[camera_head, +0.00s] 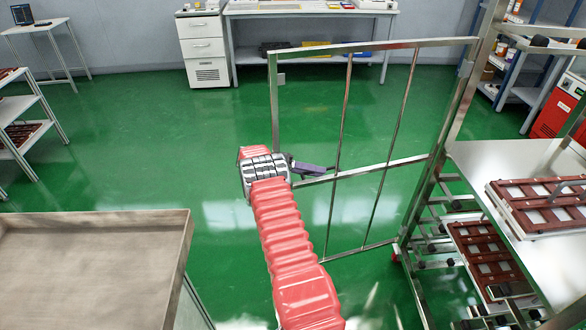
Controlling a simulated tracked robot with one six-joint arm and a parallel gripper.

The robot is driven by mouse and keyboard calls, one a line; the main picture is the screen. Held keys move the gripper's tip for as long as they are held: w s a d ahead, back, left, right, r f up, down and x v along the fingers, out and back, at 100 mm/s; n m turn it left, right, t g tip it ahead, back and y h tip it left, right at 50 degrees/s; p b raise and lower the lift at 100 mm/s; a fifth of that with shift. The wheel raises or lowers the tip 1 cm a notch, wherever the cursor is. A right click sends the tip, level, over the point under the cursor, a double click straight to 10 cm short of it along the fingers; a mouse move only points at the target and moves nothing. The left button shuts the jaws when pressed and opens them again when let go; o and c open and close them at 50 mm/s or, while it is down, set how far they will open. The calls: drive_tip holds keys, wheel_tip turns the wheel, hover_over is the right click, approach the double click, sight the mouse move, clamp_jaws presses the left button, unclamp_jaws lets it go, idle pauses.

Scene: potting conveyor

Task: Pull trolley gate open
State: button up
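The trolley gate (372,168) is a silver metal frame with two thin upright bars and a middle rail. It stands swung out to the left from the upright post of the trolley (465,75), over the green floor. My red-sleeved arm reaches up from the bottom of the picture to the gate's free left side. My gripper (308,168), a dark purplish end past the grey wrist, is at the left end of the middle rail. It overlaps the rail in the picture. The fingers are too small and hidden to tell whether they grip it.
The trolley's white shelf (475,155) holds a brown tray (535,225), with more trays below. A flat metal-topped table (90,265) fills the lower left. A bench (310,12) and white drawers (202,48) stand at the back. Green floor is clear left of the gate.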

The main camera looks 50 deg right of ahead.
drive_tip(key=v, duration=1.2)
drive_tip(key=shift+w+a, duration=0.25)
drive_tip(key=shift+a, duration=0.05)
drive_tip(key=shift+c, duration=0.2)
